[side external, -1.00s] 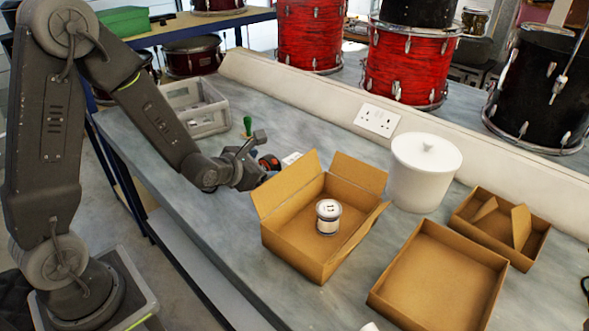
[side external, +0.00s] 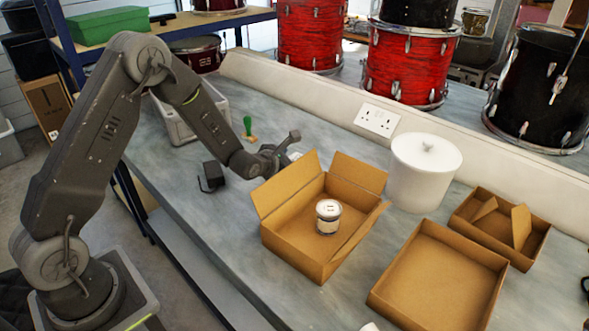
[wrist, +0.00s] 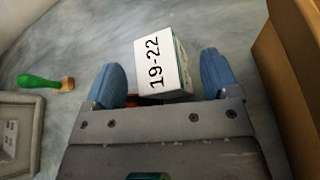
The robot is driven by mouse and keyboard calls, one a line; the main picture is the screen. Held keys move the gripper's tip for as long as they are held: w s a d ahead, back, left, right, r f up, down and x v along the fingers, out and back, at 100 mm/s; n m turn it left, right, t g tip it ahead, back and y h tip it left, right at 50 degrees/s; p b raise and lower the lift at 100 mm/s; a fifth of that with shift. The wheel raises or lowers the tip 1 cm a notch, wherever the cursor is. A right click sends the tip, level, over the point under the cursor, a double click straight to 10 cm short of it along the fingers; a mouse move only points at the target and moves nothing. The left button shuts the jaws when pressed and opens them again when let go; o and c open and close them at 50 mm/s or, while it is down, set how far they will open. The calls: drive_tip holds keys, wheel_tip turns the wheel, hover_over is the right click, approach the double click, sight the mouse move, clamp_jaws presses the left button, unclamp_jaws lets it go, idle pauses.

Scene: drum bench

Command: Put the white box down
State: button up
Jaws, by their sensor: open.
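The white box (wrist: 156,64), marked "19-22", rests on the grey bench in the wrist view. It lies between the blue fingertips of my gripper (wrist: 162,62), with bare bench showing on both sides of it. My gripper is open and not clamped on it. In the side view, my gripper (side external: 284,148) is low over the bench, behind the open cardboard box; only a sliver of the white box (side external: 295,156) shows there.
An open cardboard box (side external: 285,235) holding a white-lidded jar (side external: 328,217) stands close to my gripper. A green-handled stamp (side external: 248,128), grey crate (side external: 185,128) and black adapter (side external: 213,174) are to the left. A white canister (side external: 422,175) stands right.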

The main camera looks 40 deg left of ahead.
drive_tip(key=shift+w+f, duration=0.15)
drive_tip(key=shift+w, duration=0.05)
drive_tip(key=shift+c, duration=0.3)
